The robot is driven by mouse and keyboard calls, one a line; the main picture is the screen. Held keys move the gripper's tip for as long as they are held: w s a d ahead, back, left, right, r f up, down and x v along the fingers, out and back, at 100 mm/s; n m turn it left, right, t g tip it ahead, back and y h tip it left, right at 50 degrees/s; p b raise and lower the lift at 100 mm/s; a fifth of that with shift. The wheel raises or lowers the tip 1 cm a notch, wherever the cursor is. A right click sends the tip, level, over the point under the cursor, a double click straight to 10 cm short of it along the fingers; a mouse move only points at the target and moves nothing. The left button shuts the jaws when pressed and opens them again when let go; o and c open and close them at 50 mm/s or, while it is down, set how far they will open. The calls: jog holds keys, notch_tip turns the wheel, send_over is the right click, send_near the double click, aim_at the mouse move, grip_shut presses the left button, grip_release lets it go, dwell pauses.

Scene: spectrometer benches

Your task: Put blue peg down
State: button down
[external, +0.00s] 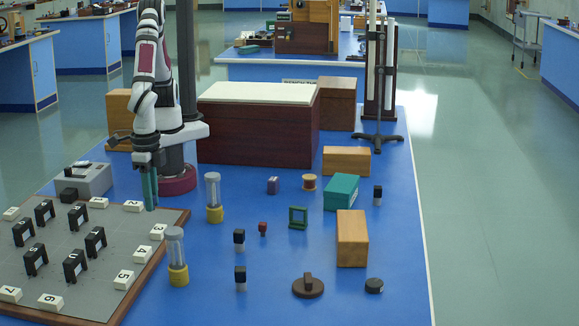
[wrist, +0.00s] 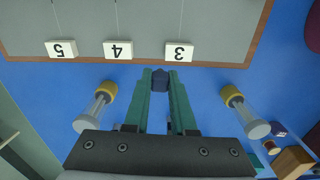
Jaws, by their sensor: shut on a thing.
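My gripper (external: 151,205) hangs with its green fingers pointing down, by the far right edge of the grey board. In that view the peg shows against the blue bench, just off the board's wooden edge and below label 3. I cannot make out the peg in the external view, and its height above the bench is unclear.
The grey board (external: 70,240) carries several black blocks and numbered white labels. Two glass cylinders with yellow bases (external: 214,197) (external: 176,258) flank the gripper in the wrist view. A dark red box (external: 258,133) stands behind. Small blocks are scattered to the right, with bare blue bench between.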

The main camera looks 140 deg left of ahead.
jog(key=w+a+n, duration=0.4)
jog(key=a+n, duration=0.2)
jog(key=a, duration=0.9)
jog(key=n, duration=0.8)
send_over(306, 200)
jog(key=f, duration=0.6)
jog(key=shift+d+f, duration=0.25)
jog(key=f, duration=0.4)
jog(key=shift+a, duration=0.3)
jog(key=shift+f, duration=0.15)
jog(key=shift+f, duration=0.1)
